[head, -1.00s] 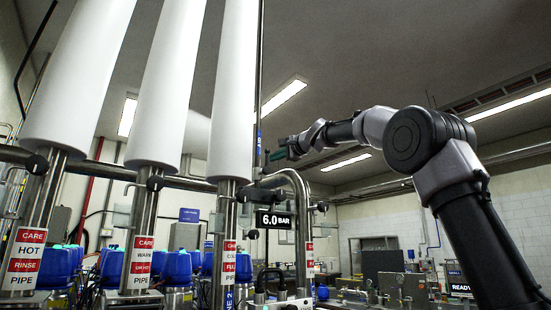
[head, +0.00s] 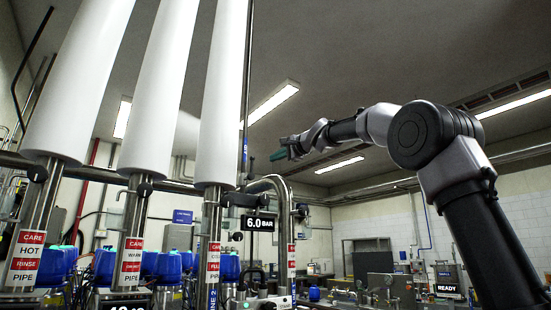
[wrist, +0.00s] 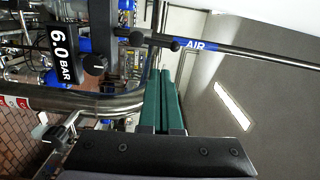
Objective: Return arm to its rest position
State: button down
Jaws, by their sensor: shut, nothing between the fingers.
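My gripper (head: 281,154) is at the end of my raised arm, in the middle of the head view, up against the ceiling background. Its green fingers (wrist: 161,100) show in the wrist view, close together with nothing between them. In the head view the gripper appears just right of the thin vertical AIR pipe (head: 246,110) and above the bent steel pipe (head: 277,183). I cannot tell the exact gap to them. My arm is bent and reaches in from the right.
A 6.0 BAR display (head: 258,224) hangs by the bent pipe; it also shows in the wrist view (wrist: 62,54). Thick white insulated pipes (head: 150,95) stand at left above blue-topped valves (head: 168,266). A READY sign (head: 448,288) is at lower right. The space under the ceiling looks open.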

jog(key=shift+s, duration=0.1)
jog(key=s+d+f+n+g+h, duration=0.2)
jog(key=s+d+f, duration=0.5)
jog(key=s+f, duration=0.5)
jog(key=s+d+f+n+g+h, duration=0.2)
jog(key=s+d+f+h, duration=0.2)
jog(key=s+d+f, duration=0.3)
jog(key=s+d+f+n+g+h, duration=0.1)
jog(key=s+d+f, duration=0.6)
jog(key=s+f, duration=1)
notch_tip(320, 180, down, 9)
jog(key=shift+d+n+g+h, duration=0.4)
jog(key=shift+g+h, duration=0.5)
jog(key=shift+g, duration=0.2)
